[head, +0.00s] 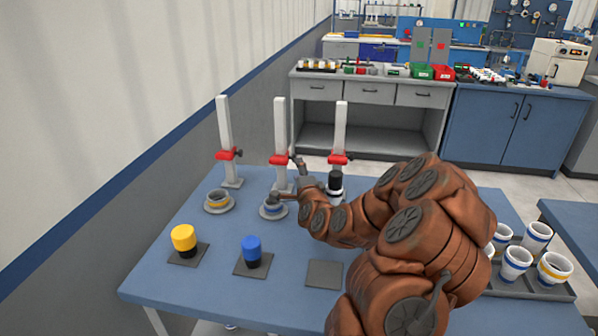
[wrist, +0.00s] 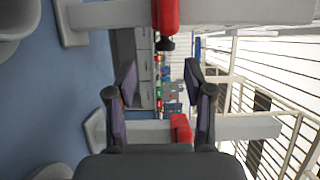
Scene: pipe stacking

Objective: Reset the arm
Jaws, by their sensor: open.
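My brown arm reaches over the blue table (head: 200,290) from the right. My gripper (head: 288,181) is at the middle white post (head: 280,125) and partly hides its lower end. The wrist view shows my gripper (wrist: 160,82) open, with nothing between its fingers. The left post (head: 224,125) and right post (head: 340,125) carry red clamps. A black-topped piece (head: 335,182) stands at the foot of the right post, partly behind my gripper.
A yellow-topped cylinder (head: 184,238) and a blue-topped cylinder (head: 252,249) stand on dark pads. A third pad (head: 324,274) is bare. Ringed holders (head: 218,202) sit before the posts. Several white cups (head: 515,262) stand in a tray at right, partly behind my arm.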

